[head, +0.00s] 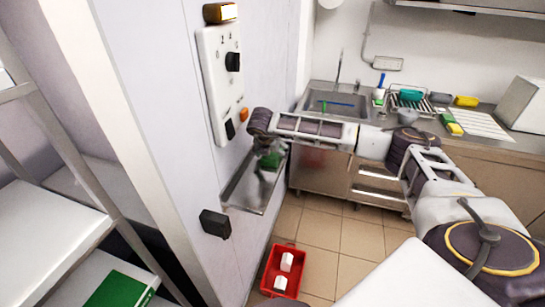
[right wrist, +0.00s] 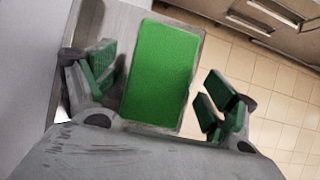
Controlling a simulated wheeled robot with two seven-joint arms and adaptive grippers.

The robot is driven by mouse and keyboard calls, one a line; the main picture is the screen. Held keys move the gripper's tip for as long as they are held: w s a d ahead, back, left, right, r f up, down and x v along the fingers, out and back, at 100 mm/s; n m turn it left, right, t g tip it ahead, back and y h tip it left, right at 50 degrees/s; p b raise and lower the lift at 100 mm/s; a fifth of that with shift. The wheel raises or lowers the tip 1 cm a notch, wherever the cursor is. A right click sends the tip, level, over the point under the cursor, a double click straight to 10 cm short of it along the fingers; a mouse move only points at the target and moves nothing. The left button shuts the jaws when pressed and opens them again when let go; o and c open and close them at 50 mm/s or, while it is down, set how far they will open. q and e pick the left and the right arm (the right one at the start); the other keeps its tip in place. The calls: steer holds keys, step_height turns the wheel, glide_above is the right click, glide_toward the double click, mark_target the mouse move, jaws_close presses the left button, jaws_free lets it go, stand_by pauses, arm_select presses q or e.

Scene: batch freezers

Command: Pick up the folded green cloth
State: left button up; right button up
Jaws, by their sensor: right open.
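The folded green cloth (right wrist: 160,75) is a flat bright green rectangle on a metal tray (right wrist: 112,18) in the right wrist view. My right gripper (right wrist: 160,88) is open, with one green-padded finger on each side of the cloth and gaps between. It holds nothing. In the head view the right gripper (head: 266,168) hangs over the metal tray (head: 238,190) on the wall of the white machine. It largely hides the cloth there, and a green patch beside it cannot be told surely from the finger pads. My left gripper is not in view.
A white control panel (head: 220,85) with knobs is above the tray, and a black block (head: 215,223) sticks out beside it. A red crate (head: 270,262) with white items stands on the tiled floor. A sink counter (head: 335,103) is behind. Shelves (head: 50,235) stand at left.

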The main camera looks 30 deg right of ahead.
steer(key=shift+c, duration=0.3)
steer(key=c, duration=1.1)
steer(key=shift+r+p, duration=0.15)
steer(key=shift+p, duration=0.15)
